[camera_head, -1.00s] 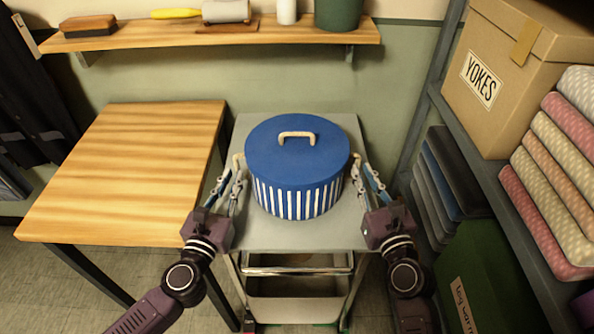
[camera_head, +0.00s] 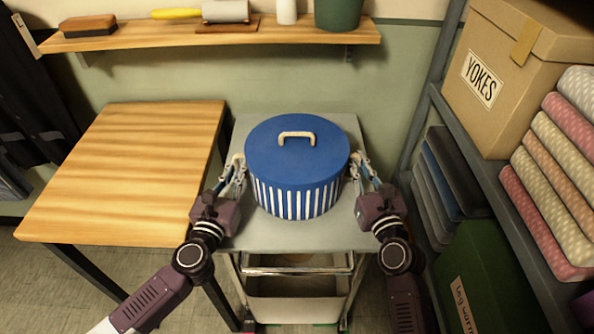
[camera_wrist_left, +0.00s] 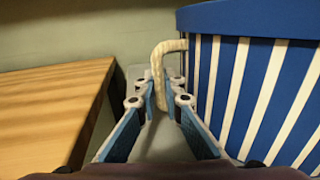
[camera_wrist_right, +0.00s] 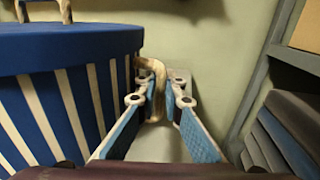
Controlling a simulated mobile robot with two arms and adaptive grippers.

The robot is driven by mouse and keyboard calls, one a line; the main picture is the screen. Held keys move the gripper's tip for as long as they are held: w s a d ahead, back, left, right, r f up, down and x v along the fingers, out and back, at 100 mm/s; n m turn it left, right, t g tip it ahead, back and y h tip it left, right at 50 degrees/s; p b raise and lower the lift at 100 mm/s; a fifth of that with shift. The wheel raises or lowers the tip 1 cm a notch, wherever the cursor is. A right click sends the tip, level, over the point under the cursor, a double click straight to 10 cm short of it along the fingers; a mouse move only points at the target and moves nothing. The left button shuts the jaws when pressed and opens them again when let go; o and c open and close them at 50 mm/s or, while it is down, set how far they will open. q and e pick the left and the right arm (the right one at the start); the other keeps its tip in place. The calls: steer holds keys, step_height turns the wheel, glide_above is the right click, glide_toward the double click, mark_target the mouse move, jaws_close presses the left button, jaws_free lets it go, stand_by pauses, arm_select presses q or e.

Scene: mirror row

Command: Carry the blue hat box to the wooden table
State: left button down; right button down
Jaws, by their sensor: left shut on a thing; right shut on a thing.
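The blue hat box (camera_head: 296,165) is round, with a plain blue lid, a cream top handle and blue-and-white striped sides. It sits on a grey cart (camera_head: 250,232). The wooden table (camera_head: 130,165) stands to the left, its top bare. My left gripper (camera_head: 238,165) is shut on the cream rope handle at the box's left side, which shows in the left wrist view (camera_wrist_left: 160,75). My right gripper (camera_head: 362,168) is shut on the matching right side handle, seen in the right wrist view (camera_wrist_right: 155,80).
A wall shelf (camera_head: 220,38) above holds a brush, a roller and a green pot. At the right, a grey rack (camera_head: 470,135) holds a cardboard box marked YOKES (camera_head: 510,70) and fabric rolls. A narrow gap separates table and cart.

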arm_select(q)
steer(key=shift+w+r, duration=0.1)
steer(key=shift+r, duration=0.05)
arm_select(e)
steer(key=shift+r, duration=0.15)
